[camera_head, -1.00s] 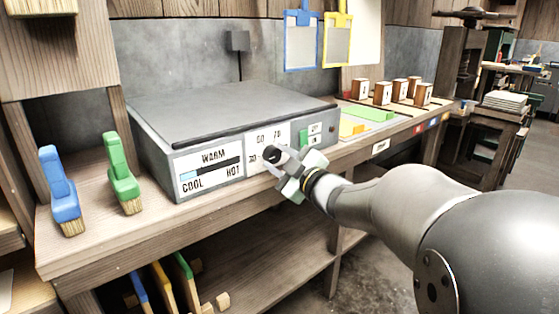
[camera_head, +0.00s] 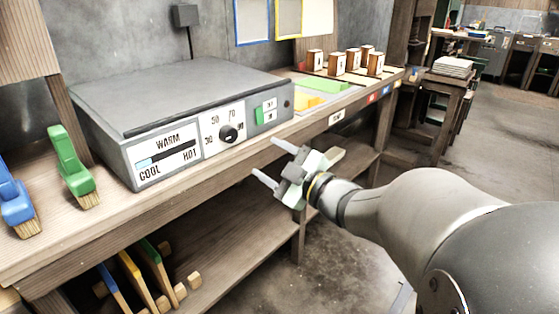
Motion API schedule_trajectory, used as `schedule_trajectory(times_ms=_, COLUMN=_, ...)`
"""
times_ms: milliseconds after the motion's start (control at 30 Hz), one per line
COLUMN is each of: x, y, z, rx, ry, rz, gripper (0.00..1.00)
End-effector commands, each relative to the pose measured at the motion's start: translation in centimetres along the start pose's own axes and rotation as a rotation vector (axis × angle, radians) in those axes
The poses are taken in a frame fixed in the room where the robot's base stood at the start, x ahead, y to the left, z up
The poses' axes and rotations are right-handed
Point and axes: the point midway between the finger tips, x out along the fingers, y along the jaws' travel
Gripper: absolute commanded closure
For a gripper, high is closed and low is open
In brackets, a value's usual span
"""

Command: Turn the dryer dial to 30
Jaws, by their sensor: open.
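The dryer (camera_head: 160,152) is a grey box with a dark lid on the bench, at the left centre of the head view. Its dial (camera_head: 229,134) is a small black round knob on a white front panel marked 30, 50 and 70. The 30 is at the dial's left. The dial shows unblocked, but its pointer is too small to read. My gripper (camera_head: 265,157) is to the right of the dial and in front of the bench edge. Its two pale fingers are apart with nothing between them, and they do not touch the dial.
A WARM, COOL–HOT gauge (camera_head: 167,157) is left of the dial, and a green switch (camera_head: 259,115) is right of it. Blue (camera_head: 16,201) and green (camera_head: 74,170) brushes stand on the bench at left. Wooden blocks (camera_head: 345,62) stand behind right. Room in front of the bench is free.

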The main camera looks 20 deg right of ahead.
Motion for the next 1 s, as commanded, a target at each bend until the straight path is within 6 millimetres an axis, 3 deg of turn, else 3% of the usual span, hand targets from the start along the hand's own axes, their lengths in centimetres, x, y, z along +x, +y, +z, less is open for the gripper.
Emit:
schedule_trajectory(times_ms=200, x=-4.0, y=0.1, z=-0.1, rx=-0.001, ry=-0.002, rz=0.001, gripper=0.42)
schedule_trajectory(times_ms=400, x=-5.4, y=0.0, z=0.0, rx=-0.001, ry=-0.001, rz=0.0, gripper=0.42)
schedule_trajectory(times_ms=767, x=-5.4, y=0.2, z=-0.2, rx=-0.001, ry=-0.002, rz=-0.001, gripper=0.42)
schedule_trajectory(times_ms=1000, x=-3.5, y=3.6, z=-3.9, rx=0.01, ry=-0.073, rz=-0.009, gripper=0.42)
